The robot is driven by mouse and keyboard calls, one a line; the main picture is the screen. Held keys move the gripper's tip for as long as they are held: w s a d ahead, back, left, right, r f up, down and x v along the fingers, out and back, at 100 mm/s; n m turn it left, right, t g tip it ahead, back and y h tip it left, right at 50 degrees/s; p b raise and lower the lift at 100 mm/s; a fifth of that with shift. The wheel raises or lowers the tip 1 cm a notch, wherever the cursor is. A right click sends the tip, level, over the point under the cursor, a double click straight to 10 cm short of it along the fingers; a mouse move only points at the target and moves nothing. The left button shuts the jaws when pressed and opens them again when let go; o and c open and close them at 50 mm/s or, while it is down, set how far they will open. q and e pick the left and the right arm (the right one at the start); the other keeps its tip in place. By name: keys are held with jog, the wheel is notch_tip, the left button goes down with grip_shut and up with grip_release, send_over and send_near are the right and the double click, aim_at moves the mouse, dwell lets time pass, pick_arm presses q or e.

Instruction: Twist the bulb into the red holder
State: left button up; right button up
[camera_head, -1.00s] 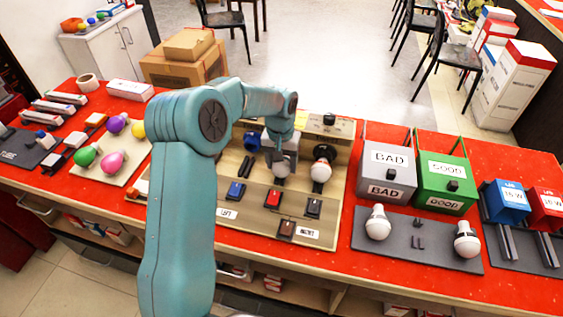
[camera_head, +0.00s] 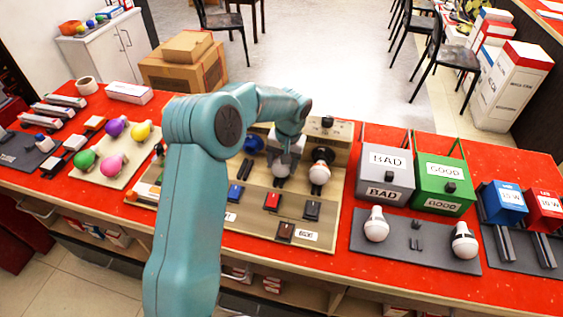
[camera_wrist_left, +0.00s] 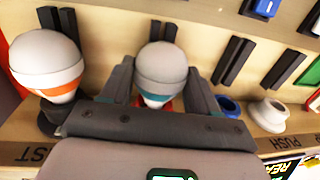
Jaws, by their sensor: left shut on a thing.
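My left gripper (camera_head: 281,180) is over the wooden test board (camera_head: 262,201), in front of its raised back panel. In the left wrist view its two dark fingers (camera_wrist_left: 160,88) are shut on a white bulb with a teal band (camera_wrist_left: 161,68). A bit of the red holder (camera_wrist_left: 177,104) shows just behind this bulb; the gripper hides most of it. I cannot tell how deep the bulb sits in it. Another bulb, white with an orange band (camera_wrist_left: 46,64), sits in a black holder beside it; it also shows in the head view (camera_head: 319,174). My right gripper is out of view.
A blue holder (camera_wrist_left: 228,105) and a white holder (camera_wrist_left: 268,114) are empty. The grey BAD bin (camera_head: 385,178) and green GOOD bin (camera_head: 443,184) stand right of the board. Two bulbs rest on a grey mat (camera_head: 400,252). Coloured bulbs lie on a left tray (camera_head: 98,174).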

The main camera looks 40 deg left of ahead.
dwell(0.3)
pick_arm(q)
jog(key=shift+w+d+f+g+y, duration=0.15)
jog(key=shift+g+y, duration=0.35)
jog(key=shift+y, duration=0.3)
jog(key=shift+g+y+b, duration=0.4)
jog(key=shift+y+b, duration=0.1)
jog(key=shift+y, duration=0.2)
jog(key=o, duration=1.1)
jog(key=v, duration=1.6)
jog(key=shift+d+r+p, duration=0.2)
jog(key=shift+p, duration=0.15)
